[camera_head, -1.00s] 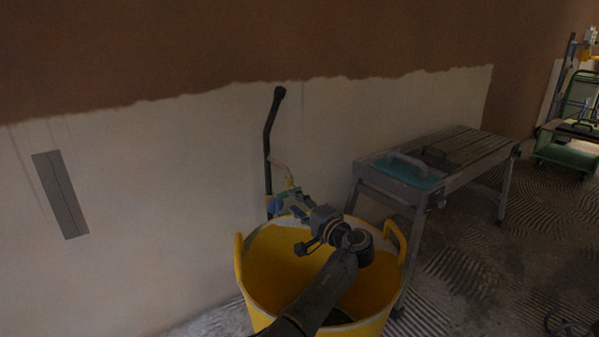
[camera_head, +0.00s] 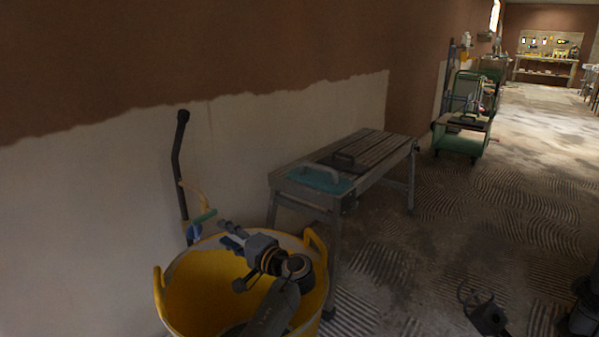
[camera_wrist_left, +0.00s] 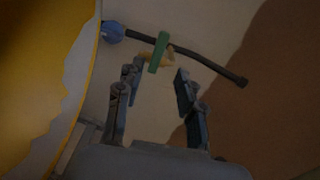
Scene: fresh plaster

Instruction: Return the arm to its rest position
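My left gripper (camera_head: 230,235) is over the yellow tub (camera_head: 175,292), near its back rim. It is empty, and its two fingers stand apart in the left wrist view (camera_wrist_left: 157,78). A tool with a green handle (camera_head: 203,216) and a blue part (camera_head: 194,231) is just beyond the fingertips; its green handle also shows past them in the left wrist view (camera_wrist_left: 158,52). My left forearm reaches up across the tub from the bottom edge. My right gripper (camera_head: 476,294) is low at the lower right, fingers apart, with nothing between them.
A black bent pole (camera_head: 177,160) stands behind the tub by the half-plastered wall. A grey work bench (camera_head: 385,152) with a teal float (camera_head: 320,179) is right of the tub. A green cart (camera_head: 460,143) stands farther back. The ridged floor to the right is mostly clear.

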